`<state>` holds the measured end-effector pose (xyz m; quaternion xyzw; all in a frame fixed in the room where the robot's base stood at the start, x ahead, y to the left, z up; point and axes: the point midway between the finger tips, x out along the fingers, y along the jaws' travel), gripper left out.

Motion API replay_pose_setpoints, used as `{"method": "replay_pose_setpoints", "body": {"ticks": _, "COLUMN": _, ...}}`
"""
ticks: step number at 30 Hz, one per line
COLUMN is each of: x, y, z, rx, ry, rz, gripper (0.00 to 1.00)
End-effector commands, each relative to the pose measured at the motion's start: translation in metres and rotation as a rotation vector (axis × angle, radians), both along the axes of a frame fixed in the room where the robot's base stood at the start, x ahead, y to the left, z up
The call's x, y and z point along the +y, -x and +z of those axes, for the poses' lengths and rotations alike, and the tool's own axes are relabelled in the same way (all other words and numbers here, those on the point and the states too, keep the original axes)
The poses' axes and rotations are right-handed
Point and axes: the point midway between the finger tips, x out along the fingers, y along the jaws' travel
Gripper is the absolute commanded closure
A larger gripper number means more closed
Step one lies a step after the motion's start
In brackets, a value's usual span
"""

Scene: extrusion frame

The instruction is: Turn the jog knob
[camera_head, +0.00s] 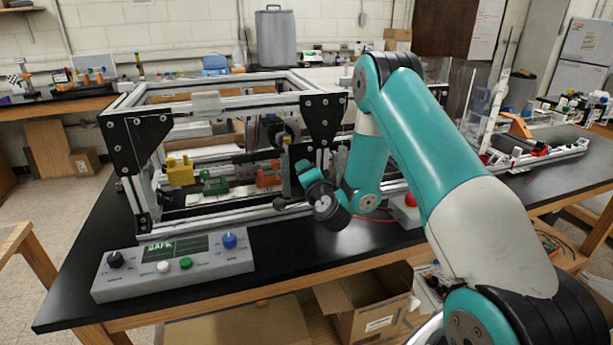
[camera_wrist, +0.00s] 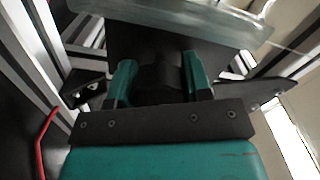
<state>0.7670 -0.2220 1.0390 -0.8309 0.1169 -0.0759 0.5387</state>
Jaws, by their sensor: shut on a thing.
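My gripper (camera_wrist: 157,76) shows in the wrist view with its two teal fingers on either side of a dark, rounded piece, which appears to be the jog knob (camera_wrist: 158,79). The fingers are shut on it. It stands in front of a dark plate, and its outline is hard to make out against it. In the head view my gripper (camera_head: 304,170) is at the front right of the extrusion frame (camera_head: 232,102), and my wrist hides the knob there.
A grey control panel (camera_head: 205,277) with a black knob, a blue knob, buttons and a lit green display lies at the table's front left. A red button (camera_head: 411,199) sits right of my wrist. Metal bars and black brackets surround my gripper.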

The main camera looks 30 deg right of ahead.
Motion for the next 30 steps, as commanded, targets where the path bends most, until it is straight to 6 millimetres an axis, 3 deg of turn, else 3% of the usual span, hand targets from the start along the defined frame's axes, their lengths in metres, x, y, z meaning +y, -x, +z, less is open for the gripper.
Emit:
{"method": "replay_pose_setpoints", "body": {"ticks": 9, "x": -0.0008, "y": 0.0009, "z": -0.0015, "rx": -0.033, "ry": -0.125, "rz": -0.002, "gripper": 0.79}}
{"method": "replay_pose_setpoints", "body": {"ticks": 26, "x": -0.0009, "y": 0.001, "z": -0.0017, "rx": -0.04, "ry": -0.153, "rz": -0.003, "gripper": 0.79}}
{"method": "replay_pose_setpoints", "body": {"ticks": 27, "x": -0.0009, "y": 0.0011, "z": -0.0017, "rx": -0.04, "ry": -0.153, "rz": -0.003, "gripper": 0.5}}
{"method": "replay_pose_setpoints", "body": {"ticks": 28, "x": -0.0009, "y": 0.001, "z": -0.0017, "rx": -0.04, "ry": -0.153, "rz": -0.003, "gripper": 0.44}}
{"method": "replay_pose_setpoints", "body": {"ticks": 30, "x": -0.0008, "y": 0.0009, "z": -0.0015, "rx": -0.041, "ry": -0.153, "rz": -0.002, "gripper": 0.44}}
